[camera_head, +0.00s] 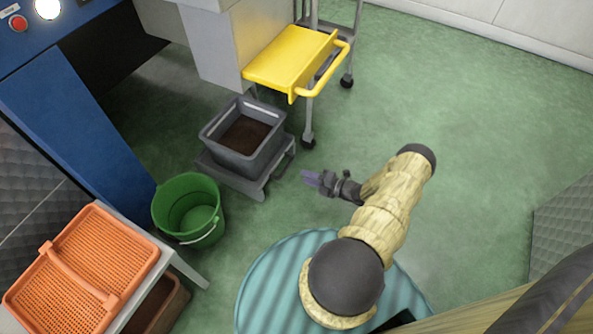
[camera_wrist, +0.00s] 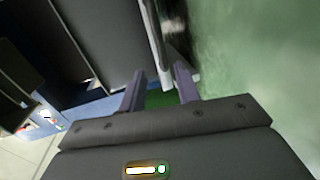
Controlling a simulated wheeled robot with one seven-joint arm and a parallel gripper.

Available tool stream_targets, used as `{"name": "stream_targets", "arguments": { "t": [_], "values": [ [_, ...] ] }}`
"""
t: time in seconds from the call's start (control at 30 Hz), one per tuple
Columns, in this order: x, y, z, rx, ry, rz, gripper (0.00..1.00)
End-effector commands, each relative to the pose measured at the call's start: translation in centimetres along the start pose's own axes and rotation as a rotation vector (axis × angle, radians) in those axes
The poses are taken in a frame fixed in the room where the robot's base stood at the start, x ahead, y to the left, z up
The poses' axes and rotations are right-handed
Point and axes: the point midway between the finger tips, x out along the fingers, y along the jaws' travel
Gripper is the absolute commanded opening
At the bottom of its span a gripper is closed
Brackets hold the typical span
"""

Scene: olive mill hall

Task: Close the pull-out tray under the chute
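A low grey tray (camera_head: 225,178) lies near the floor at the foot of the machine, with a grey bar handle (camera_head: 280,170) along its right side. A grey bin (camera_head: 262,161) holding dark brown material stands on it. The pale grey housing above and behind may be the chute; I cannot tell. My gripper (camera_head: 308,180) is just right of the handle, pointing left, apart from it in the picture. In the wrist view its two purple fingers (camera_wrist: 159,90) are apart with nothing held between them. A dark grey surface and a pale bar fill the upper part of that view.
A yellow platform (camera_head: 285,57) with a yellow handle and casters stands behind. A green bucket (camera_head: 187,212) is beside the tray's left end. An orange perforated crate (camera_head: 90,255) rests on a stand at lower left. Green floor (camera_head: 460,110) is clear to the right.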

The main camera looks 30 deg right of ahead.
Motion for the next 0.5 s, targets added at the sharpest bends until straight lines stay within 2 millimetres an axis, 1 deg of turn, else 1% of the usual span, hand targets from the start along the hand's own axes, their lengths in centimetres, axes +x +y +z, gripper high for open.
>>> {"name": "stream_targets", "arguments": {
  "t": [0.03,0.2,0.33,0.5],
  "values": [
    [-1.2,0.3,0.0,0.0,-0.002,-0.002,0.32],
    [-4.3,0.2,0.0,0.001,-0.002,-0.001,0.32],
    [-5.6,0.1,0.0,0.001,0.0,0.0,0.32],
    [-6.1,-0.1,-0.1,0.001,0.001,0.0,0.32]
  ]
}}
